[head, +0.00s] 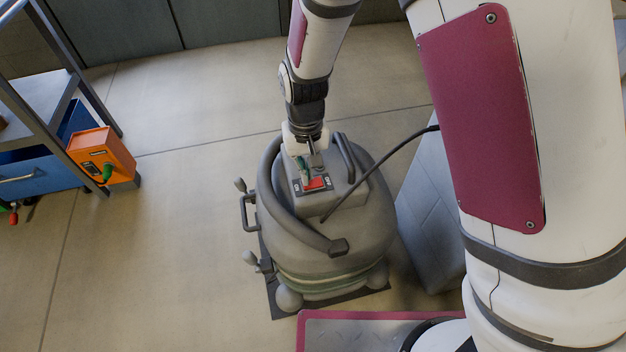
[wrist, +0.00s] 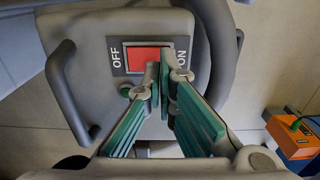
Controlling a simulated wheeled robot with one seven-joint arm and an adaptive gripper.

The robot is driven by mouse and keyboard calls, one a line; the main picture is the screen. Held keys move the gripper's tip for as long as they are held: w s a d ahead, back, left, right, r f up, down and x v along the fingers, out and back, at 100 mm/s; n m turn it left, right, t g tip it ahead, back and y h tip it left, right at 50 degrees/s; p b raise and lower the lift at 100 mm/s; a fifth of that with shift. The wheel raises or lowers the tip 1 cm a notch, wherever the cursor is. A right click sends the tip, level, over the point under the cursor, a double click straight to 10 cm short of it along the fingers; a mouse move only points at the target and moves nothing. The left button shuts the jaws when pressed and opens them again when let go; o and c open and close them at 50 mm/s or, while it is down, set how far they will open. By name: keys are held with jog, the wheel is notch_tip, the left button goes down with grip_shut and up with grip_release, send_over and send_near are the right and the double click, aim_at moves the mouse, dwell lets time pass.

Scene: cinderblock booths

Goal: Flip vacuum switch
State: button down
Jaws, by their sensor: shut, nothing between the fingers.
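The grey vacuum (head: 375,225) stands on the floor in the middle of the head view. Its red rocker switch (head: 316,184) is on top, and it also shows in the wrist view (wrist: 147,57) on a dark plate marked OFF at the left and ON at the right. My gripper (head: 304,174) points down over the vacuum's top, right beside the switch. In the wrist view its green-padded fingers (wrist: 165,78) come together, empty, at the switch's lower edge near the ON side. Whether the tips touch the switch, I cannot tell.
An orange box (head: 110,150) with a green plug hangs on a shelf frame at the left. Floor between them is clear. A grey slanted block stands at the right.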

jog(key=shift+f+b, duration=0.7)
jog(key=shift+f, duration=0.4)
dwell(0.9)
jog(key=shift+r+p, duration=2.85)
jog(key=shift+r, duration=0.7)
